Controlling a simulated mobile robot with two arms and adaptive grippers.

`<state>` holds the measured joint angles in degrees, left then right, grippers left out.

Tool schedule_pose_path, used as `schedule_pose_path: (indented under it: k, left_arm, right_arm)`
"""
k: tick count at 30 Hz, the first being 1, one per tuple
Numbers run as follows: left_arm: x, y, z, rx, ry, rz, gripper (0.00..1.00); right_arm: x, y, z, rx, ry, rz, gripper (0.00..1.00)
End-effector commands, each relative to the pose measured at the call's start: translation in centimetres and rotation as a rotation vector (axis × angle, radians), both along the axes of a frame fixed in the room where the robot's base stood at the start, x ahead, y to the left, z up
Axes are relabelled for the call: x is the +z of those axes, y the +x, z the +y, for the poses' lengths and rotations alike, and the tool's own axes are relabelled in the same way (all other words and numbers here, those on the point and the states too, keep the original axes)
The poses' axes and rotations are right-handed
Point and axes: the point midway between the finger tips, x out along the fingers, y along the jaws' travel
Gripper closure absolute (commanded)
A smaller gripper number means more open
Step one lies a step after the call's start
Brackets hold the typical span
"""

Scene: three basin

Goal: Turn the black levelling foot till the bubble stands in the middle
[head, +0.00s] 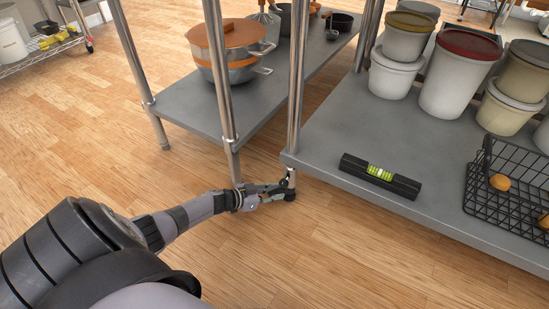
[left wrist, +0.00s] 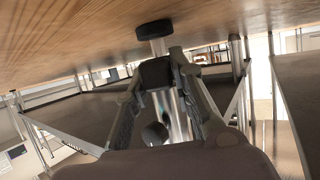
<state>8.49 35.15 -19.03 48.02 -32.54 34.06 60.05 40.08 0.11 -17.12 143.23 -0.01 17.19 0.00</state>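The black levelling foot (head: 290,195) is at the bottom of the near corner leg of the right shelf. In the left wrist view its black block (left wrist: 157,73) is between my fingers, and a round black pad (left wrist: 154,29) stands on the floor beyond it. My left gripper (head: 279,192) is low at this leg, one finger on each side, with no clear gap between fingertips and block. The black spirit level (head: 404,187) lies on the shelf near its front edge. Its vial (head: 380,173) is yellow-green; the bubble's exact place is too small to tell. My right gripper is out of view.
The right shelf (head: 330,125) holds several lidded tubs (head: 460,75) and a black wire basket (head: 512,190). A left shelf (head: 185,103) with an orange-lidded pot (head: 231,45) stands close by. The wooden floor (head: 340,255) in front is clear.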

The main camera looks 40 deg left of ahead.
Motion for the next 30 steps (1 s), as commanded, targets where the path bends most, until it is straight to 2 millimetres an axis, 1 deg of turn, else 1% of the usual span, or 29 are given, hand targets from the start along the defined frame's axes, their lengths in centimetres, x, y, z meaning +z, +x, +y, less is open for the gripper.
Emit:
schedule_pose_path:
  k: [1,8,16,19,23,30]
  left_arm:
    - [-0.1,0.0,0.0,0.0,0.0,0.001,0.73]
    - [0.0,0.0,0.0,0.001,-0.002,0.001,0.58]
    - [0.0,0.0,0.0,0.001,-0.002,0.0,0.58]
    - [0.1,-0.3,0.1,0.001,0.0,0.0,0.58]
    - [0.6,-1.4,0.7,0.001,0.0,0.0,0.58]
    - [2.2,-5.2,2.2,-0.001,0.001,0.003,0.58]
  right_arm:
    - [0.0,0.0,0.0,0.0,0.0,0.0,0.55]
    - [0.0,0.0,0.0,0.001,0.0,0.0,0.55]
    - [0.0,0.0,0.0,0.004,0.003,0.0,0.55]
    - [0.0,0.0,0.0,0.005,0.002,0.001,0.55]
    - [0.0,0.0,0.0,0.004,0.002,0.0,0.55]
    - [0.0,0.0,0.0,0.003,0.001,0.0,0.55]
